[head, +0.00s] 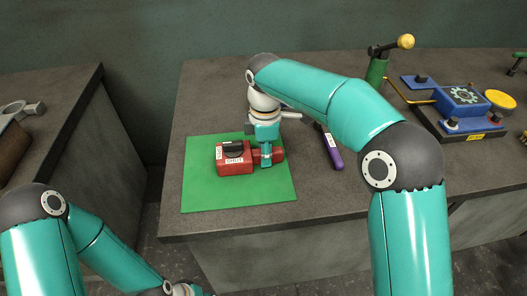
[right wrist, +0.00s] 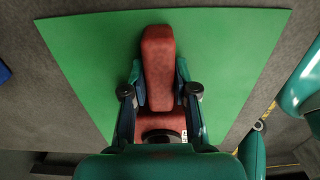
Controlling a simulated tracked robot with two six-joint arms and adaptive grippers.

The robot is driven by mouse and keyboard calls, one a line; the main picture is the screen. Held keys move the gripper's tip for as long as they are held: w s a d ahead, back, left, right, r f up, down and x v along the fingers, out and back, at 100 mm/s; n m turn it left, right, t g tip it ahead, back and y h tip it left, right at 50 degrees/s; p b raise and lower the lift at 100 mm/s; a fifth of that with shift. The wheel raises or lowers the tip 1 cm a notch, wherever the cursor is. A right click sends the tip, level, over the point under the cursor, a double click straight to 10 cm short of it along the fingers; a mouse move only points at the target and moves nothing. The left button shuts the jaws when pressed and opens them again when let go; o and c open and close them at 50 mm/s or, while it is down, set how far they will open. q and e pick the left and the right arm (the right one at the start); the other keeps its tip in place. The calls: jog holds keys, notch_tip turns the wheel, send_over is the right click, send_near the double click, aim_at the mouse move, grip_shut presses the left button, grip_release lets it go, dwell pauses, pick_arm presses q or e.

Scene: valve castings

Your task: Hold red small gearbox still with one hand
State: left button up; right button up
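The red small gearbox (head: 234,166), a red housing with a black part and white labels on top, lies on a green mat (head: 205,198). My right gripper (head: 266,159) reaches down from above at the gearbox's right end. In the right wrist view the red gearbox (right wrist: 158,65) runs between the two fingers of my right gripper (right wrist: 160,88), one against each side of its narrow part. The gripper looks shut on it. The lower part of the gearbox is partly hidden by the gripper there. My left arm is low at the left, its fingers out of view.
A purple-handled tool (head: 333,153) lies right of the mat. A green post with a yellow knob (head: 405,41) and a blue fixture with a gear emblem (head: 462,97) stand further right. Another table (head: 62,92) is at the left, across a gap.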

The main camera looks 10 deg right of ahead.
jog(key=o, duration=0.4)
jog(key=shift+o, duration=0.2)
jog(key=shift+r, duration=0.1)
jog(key=shift+r, duration=0.1)
notch_tip(320, 180, up, 12)
jog(key=shift+f, duration=0.2)
dwell(0.3)
